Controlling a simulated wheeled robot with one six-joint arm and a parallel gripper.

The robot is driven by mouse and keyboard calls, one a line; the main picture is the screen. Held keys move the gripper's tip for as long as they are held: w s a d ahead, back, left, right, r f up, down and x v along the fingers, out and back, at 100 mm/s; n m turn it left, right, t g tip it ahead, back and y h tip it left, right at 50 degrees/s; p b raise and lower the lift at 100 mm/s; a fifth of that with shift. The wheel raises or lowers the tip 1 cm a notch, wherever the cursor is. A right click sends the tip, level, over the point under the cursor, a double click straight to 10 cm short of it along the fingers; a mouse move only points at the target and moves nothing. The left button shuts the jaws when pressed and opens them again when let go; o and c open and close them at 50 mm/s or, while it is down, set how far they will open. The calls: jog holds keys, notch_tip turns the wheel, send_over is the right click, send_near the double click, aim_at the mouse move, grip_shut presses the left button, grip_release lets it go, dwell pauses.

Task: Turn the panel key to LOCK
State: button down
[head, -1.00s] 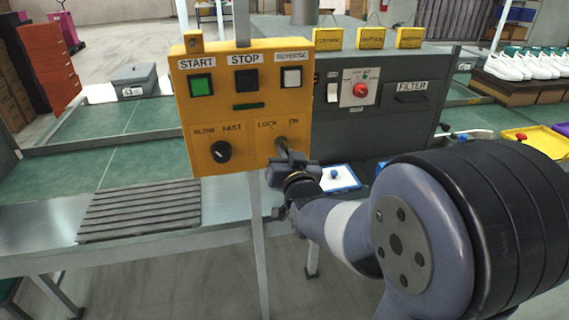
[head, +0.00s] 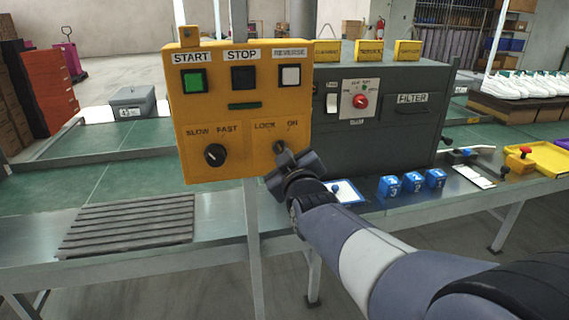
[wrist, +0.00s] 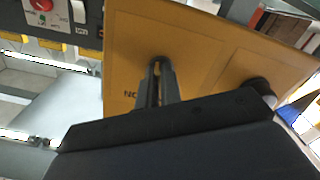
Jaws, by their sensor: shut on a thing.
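The yellow control panel (head: 245,165) stands on a post in the middle left of the head view. Its key switch (head: 279,147) is at the lower right, under the words LOCK and ON. My gripper (head: 283,153) reaches it from the lower right and is shut on the key.
The SLOW/FAST knob (head: 214,155) sits left of the key. The green START (head: 194,80), black STOP (head: 243,77) and white REVERSE (head: 290,75) buttons are above. A grey FILTER machine (head: 375,140) stands right behind the panel. Blue numbered blocks (head: 413,182) lie on the bench.

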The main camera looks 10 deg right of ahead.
jog(key=shift+n, duration=0.4)
jog(key=c, duration=1.6)
grip_release()
jog(key=shift+s, duration=0.1)
